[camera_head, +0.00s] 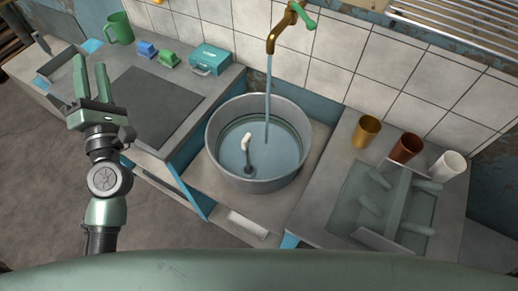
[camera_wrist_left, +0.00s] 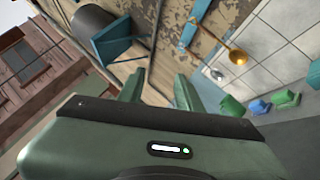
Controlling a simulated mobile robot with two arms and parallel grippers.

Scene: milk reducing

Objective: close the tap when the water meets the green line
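The brass tap (camera_head: 282,28) with a green handle (camera_head: 302,15) is on the tiled wall at the top of the head view. A stream of water (camera_head: 267,95) runs from its spout into a large round metal tub (camera_head: 221,155). Water (camera_head: 262,160) stands in the tub. A dark green line (camera_head: 292,133) runs round the tub's inner wall, above the water at the back. My left gripper (camera_head: 91,80) is open and empty, raised at the left, well away from the tap. The left wrist view shows its two fingers (camera_wrist_left: 158,90) apart. My right gripper is not in view.
A green mug (camera_head: 119,28), blue and green blocks and a teal box (camera_head: 210,59) stand on the left counter. Gold, brown and white cups (camera_head: 448,166) stand on the right counter beside a rack (camera_head: 392,205). The space above the tub is clear apart from the stream.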

